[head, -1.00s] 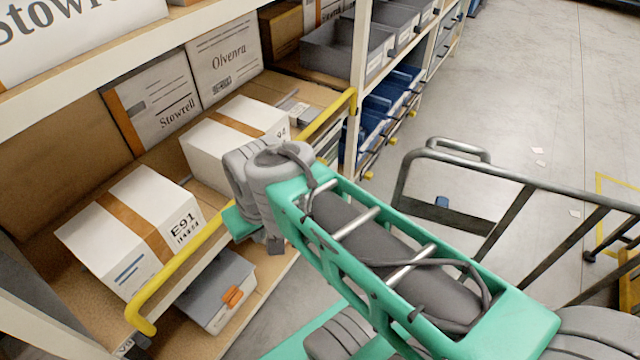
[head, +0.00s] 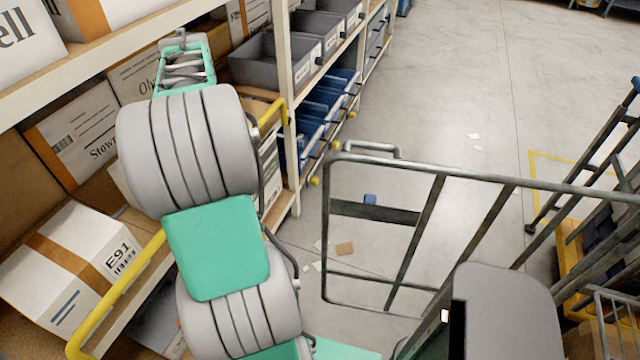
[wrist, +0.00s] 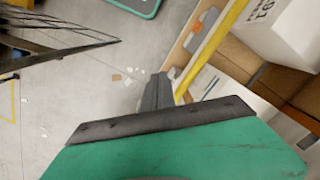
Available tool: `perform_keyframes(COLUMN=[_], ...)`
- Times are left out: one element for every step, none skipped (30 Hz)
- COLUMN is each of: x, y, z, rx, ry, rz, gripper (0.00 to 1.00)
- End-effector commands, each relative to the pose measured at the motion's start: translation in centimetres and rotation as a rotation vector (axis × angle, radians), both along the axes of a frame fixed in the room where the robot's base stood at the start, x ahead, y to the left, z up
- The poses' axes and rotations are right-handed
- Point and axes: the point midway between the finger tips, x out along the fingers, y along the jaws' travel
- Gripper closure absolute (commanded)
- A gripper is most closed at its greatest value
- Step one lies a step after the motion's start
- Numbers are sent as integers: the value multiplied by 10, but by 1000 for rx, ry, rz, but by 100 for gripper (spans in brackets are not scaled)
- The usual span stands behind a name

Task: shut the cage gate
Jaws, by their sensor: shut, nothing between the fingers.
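The cage gate (head: 375,212) is a grey tubular metal frame with slanted bars and a dark plate. It stands in the aisle right of the rack in the head view, its free end towards the rack. A dark barred frame that looks like the gate (wrist: 70,48) crosses the upper left of the wrist view. My gripper (wrist: 158,92) is shut and empty in the wrist view, apart from that frame. Its fingertips appear close to the yellow rail in the picture; I cannot tell whether they touch.
The rack on the left has a yellow rail (head: 120,290), a white E91 box (head: 65,265), grey bins (head: 270,70) and blue bins (head: 325,100). Yellow-based equipment (head: 570,240) stands at the right. The aisle floor (head: 455,85) beyond the gate is mostly clear, with small scraps.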

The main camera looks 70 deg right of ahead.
Motion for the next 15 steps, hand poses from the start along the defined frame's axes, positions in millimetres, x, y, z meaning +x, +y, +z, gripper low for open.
perform_keyframes(x=[-40,-64,-97,-121,-144,-172,-189,-204,-218,-225,-230,-233,-233,-233,-233], y=[-56,-82,-111,-129,-144,-159,-167,-173,-178,-180,-181,-182,-181,-180,-179], z=[-6,-11,-16,-21,-26,-32,-35,-38,-42,-44,-46,-50,-53,-57,-63], rx=[40,60,85,104,119,137,148,159,168,172,176,178,179,179,178], ry=[31,45,61,71,79,88,94,98,102,104,106,107,107,107,107], rz=[-135,-204,-283,-339,-388,-443,-477,-504,-530,-543,-552,-556,-557,-557,-556], gripper=[100,100,100,100,100,100,100,100,100,100,100,100,100,100,100])
